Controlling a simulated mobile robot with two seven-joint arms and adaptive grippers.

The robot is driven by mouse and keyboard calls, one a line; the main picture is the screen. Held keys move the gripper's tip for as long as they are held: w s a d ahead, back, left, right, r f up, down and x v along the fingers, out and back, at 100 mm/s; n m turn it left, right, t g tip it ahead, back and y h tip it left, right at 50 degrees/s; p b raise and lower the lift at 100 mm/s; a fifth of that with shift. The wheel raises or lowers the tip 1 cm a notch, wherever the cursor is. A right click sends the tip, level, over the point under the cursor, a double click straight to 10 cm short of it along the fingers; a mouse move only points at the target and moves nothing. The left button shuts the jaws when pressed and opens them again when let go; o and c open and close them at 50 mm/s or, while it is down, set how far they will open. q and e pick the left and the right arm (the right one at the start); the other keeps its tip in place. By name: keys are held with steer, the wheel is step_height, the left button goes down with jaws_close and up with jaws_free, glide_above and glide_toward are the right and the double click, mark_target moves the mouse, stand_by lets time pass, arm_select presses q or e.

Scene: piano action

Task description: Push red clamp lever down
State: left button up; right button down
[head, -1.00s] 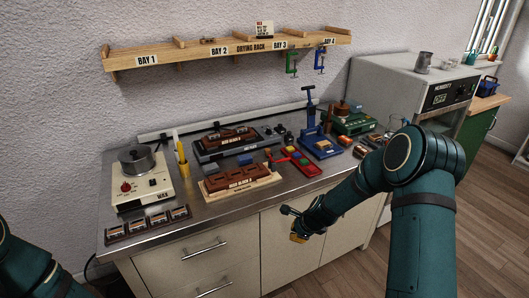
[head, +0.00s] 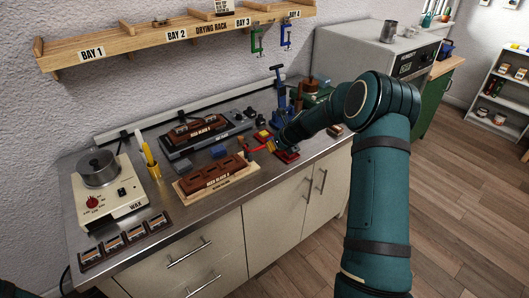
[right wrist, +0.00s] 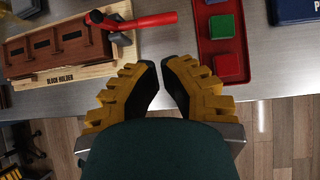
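The red clamp lever (right wrist: 148,21) lies roughly level in the right wrist view, running right from a dark clamp (right wrist: 100,20) on the block holder (right wrist: 75,75). In the head view the red lever (head: 257,149) shows at the right end of the brown block (head: 212,174). My right gripper (right wrist: 160,66) has its yellow-and-black fingers close together with only a narrow gap and nothing between them. In the right wrist view its tips sit just below the lever's free end, apart from it in the picture; the height difference is unclear. My left gripper is out of view.
A red tray (right wrist: 222,45) with coloured blocks lies right of my right gripper. A blue press (head: 280,90) stands behind. The counter's front edge runs below the holder.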

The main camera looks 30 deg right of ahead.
mark_target(259, 156)
steer(key=x, duration=1)
steer(key=shift+b, duration=0.35)
